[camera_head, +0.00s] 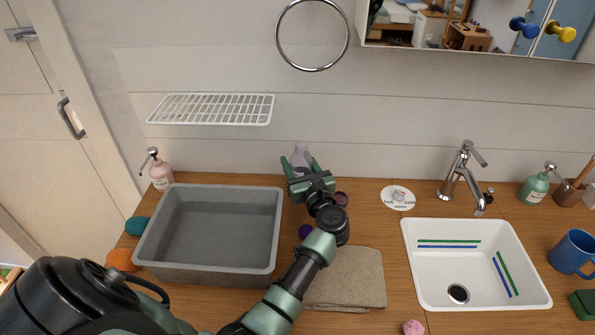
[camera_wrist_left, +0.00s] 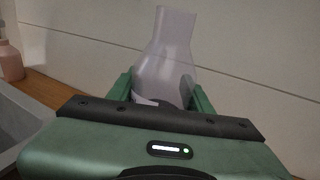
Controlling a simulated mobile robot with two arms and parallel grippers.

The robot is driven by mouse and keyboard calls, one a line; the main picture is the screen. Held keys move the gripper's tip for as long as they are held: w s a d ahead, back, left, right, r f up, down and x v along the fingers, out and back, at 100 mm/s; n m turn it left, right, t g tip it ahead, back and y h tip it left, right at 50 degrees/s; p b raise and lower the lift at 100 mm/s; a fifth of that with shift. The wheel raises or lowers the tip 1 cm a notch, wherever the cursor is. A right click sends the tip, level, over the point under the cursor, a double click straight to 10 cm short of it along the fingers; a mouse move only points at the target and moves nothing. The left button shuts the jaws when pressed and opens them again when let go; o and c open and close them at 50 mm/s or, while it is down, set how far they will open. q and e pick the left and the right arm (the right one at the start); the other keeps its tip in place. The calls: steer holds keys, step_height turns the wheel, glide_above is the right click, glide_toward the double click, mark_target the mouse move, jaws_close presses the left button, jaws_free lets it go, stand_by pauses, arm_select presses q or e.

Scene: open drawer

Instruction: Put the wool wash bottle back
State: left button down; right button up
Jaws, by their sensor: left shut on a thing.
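A pale lilac bottle, which I take for the wool wash bottle (camera_head: 300,156), stands upright near the back of the wooden counter, by the wall. My left gripper (camera_head: 301,167) is shut on it, with one green finger on each side. In the left wrist view the bottle (camera_wrist_left: 168,55) rises between the fingers of the gripper (camera_wrist_left: 165,92), and its lower part is hidden. I cannot tell whether its base touches the counter. My right gripper is in neither view.
A white wire shelf (camera_head: 211,108) is on the wall, with nothing on it. A grey basin (camera_head: 277,232) stands left of my arm, with a pink pump bottle (camera_head: 161,175) behind it. A folded cloth (camera_head: 355,279) and white sink (camera_head: 412,250) lie to the right.

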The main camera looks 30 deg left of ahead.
mark_target(297, 171)
arm_select(q)
step_height(297, 171, down, 3)
steer(key=shift+r, duration=0.15)
steer(key=shift+f, duration=0.2)
steer(key=c, duration=0.6)
jaws_free()
